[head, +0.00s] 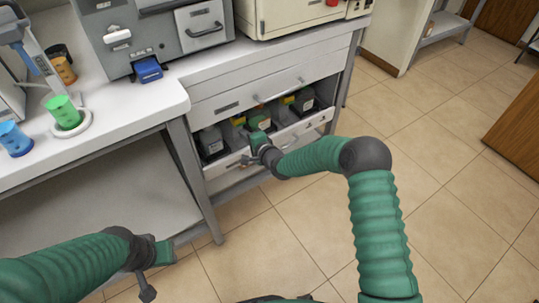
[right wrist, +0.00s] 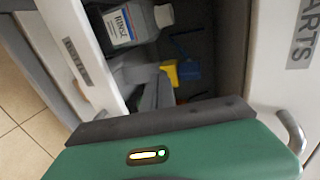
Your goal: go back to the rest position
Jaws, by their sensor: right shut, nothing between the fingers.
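My right gripper (head: 258,150) is shut and empty. It is at the front of a pulled-out drawer (head: 292,136) under the counter. In the right wrist view its grey fingers (right wrist: 152,92) point into the drawer, beside a grey bottle labelled "RINSE" (right wrist: 125,28). Whether they touch the drawer I cannot tell. My left gripper (head: 156,270) hangs low at the lower left, in front of the counter's open space, apart from any object. Its finger opening is not clear.
The drawer holds several bottles (head: 211,142) and yellow and blue items (right wrist: 187,70). On the counter are a green cup (head: 63,111), a blue cup (head: 14,138), an orange cup (head: 64,70) and a grey machine (head: 150,38). The tiled floor (head: 450,190) at right is clear.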

